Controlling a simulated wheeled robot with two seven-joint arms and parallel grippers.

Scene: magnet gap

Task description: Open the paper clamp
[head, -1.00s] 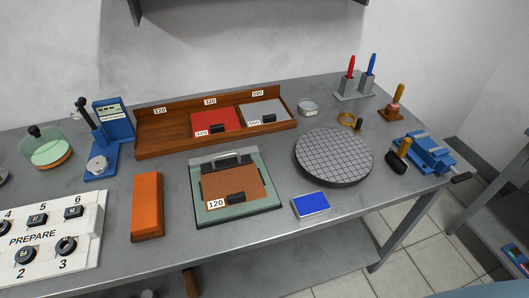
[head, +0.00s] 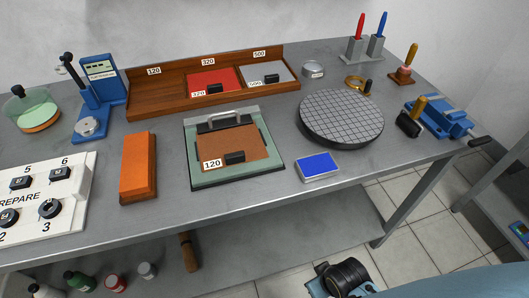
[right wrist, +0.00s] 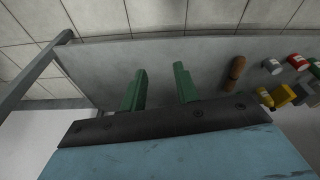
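The paper clamp is a green-grey board (head: 205,178) in the middle of the table in the head view. A metal clamp bar with a handle (head: 218,122) lies along its far edge. A brown sanding sheet (head: 240,145) labelled 120, with a small black block on it, lies on the board, its far edge at the bar. My right gripper shows in the right wrist view (right wrist: 160,88), its two green fingers apart with nothing between them. In the head view part of my right arm shows at the bottom right. My left gripper is not in view.
An orange block (head: 138,165) stands left of the clamp, and a blue pad (head: 318,168) lies to its right. A round gridded plate (head: 342,115) is further right. A wooden rack (head: 160,103) with red and grey sheets stands behind. A lower shelf holds bottles (head: 80,280).

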